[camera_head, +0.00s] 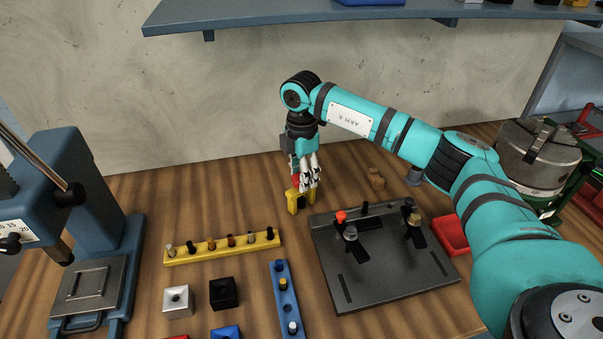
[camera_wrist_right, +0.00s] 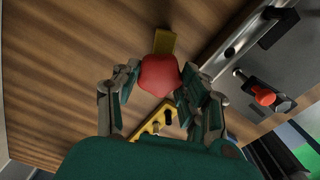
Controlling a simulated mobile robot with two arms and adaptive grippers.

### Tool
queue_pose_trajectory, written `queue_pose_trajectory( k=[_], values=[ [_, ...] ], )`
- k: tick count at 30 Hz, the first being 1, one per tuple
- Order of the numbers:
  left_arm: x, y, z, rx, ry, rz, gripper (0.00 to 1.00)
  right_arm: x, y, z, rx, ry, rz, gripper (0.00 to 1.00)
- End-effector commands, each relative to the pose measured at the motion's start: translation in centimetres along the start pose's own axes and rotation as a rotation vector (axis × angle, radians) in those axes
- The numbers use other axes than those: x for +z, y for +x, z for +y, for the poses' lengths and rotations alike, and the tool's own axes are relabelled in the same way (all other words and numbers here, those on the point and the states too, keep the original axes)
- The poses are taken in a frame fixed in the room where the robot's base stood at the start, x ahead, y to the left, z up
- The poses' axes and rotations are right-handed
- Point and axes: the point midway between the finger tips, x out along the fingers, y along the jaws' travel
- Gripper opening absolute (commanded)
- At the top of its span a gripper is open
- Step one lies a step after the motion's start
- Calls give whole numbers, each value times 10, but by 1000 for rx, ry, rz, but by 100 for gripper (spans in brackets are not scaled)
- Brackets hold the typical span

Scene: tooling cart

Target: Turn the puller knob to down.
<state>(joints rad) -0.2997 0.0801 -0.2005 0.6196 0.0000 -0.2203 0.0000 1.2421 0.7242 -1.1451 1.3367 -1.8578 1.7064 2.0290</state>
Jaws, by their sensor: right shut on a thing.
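The puller is a small yellow stand (camera_head: 292,203) at the back middle of the table, with a red knob (camera_head: 296,180) on top. My right gripper (camera_head: 308,184) reaches down over it from above and partly hides it. In the right wrist view the red knob (camera_wrist_right: 160,76) sits between the two fingers of the right gripper (camera_wrist_right: 163,73), which are shut on it. The knob's pointing direction cannot be told. My left gripper is not in view.
A dark fixture plate (camera_head: 385,280) with a red-tipped clamp (camera_head: 341,216) lies right of the puller. A yellow peg rack (camera_head: 222,248) and a blue rack (camera_head: 288,310) lie in front. A blue press (camera_head: 75,190) stands at left. A shelf (camera_head: 350,13) overhangs the back.

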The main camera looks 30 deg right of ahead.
Motion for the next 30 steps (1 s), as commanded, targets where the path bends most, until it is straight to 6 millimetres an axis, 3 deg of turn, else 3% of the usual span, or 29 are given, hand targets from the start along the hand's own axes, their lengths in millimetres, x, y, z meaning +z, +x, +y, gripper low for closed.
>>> queue_pose_trajectory(
  k=[14,15,20,30],
  values=[
    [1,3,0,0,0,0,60,0,-1,0,2,-103,0,11],
    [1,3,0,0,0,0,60,0,-1,0,2,-103,0,44],
    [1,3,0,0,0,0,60,0,-1,0,2,-102,0,65],
    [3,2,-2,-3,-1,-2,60,0,-4,1,3,-102,0,67]
  ],
)
